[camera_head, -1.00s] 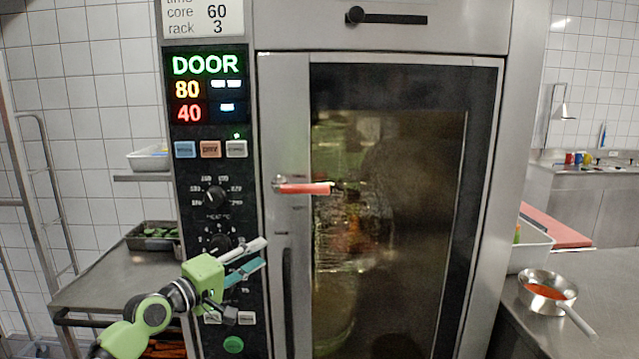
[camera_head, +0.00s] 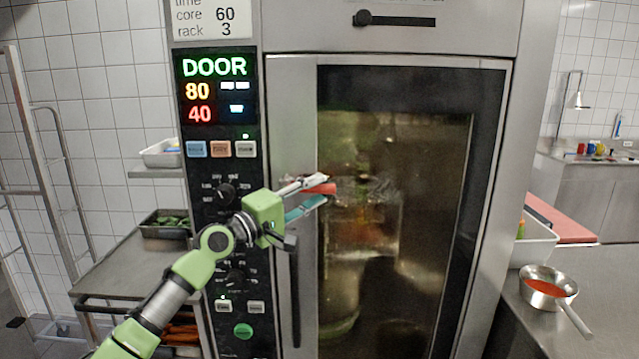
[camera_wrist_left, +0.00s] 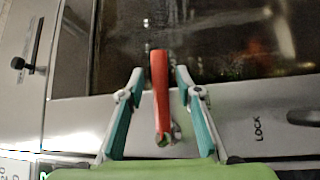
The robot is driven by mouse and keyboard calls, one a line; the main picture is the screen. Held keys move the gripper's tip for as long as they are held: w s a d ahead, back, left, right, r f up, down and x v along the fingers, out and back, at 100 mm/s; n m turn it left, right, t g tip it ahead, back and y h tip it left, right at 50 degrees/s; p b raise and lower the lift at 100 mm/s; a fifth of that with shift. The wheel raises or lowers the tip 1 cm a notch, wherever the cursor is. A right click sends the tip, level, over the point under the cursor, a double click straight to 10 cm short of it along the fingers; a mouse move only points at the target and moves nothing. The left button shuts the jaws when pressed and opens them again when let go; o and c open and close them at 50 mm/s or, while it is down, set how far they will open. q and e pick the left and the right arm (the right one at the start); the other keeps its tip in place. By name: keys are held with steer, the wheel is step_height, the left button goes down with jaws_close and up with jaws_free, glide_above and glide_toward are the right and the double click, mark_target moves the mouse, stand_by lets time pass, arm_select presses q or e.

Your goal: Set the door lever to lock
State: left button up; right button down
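The door lever (camera_head: 326,188), with a red grip, lies level across the left part of the oven door and points right. My left gripper (camera_head: 318,191) is at the lever in the head view, its light upper finger and teal lower finger partly hiding it and its pivot. In the left wrist view the red lever (camera_wrist_left: 160,90) stands between the two teal fingers of the left gripper (camera_wrist_left: 159,78), with a gap on each side. The fingers are open around it. A "LOCK" label (camera_wrist_left: 258,129) shows on the door frame there. My right gripper is not in view.
A control panel (camera_head: 215,170) with knobs and lit digits is left of the door. A dark vertical handle (camera_head: 292,290) lies below the lever. A pan with red contents (camera_head: 548,285) sits on the right counter. A side table (camera_head: 125,265) is at left.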

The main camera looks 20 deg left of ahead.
arm_select(q)
steer(key=shift+x, duration=0.8)
steer(key=shift+w+d, duration=0.1)
steer(key=shift+w, duration=0.05)
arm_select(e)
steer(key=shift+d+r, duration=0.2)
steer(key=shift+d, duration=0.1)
arm_select(q)
jaws_close()
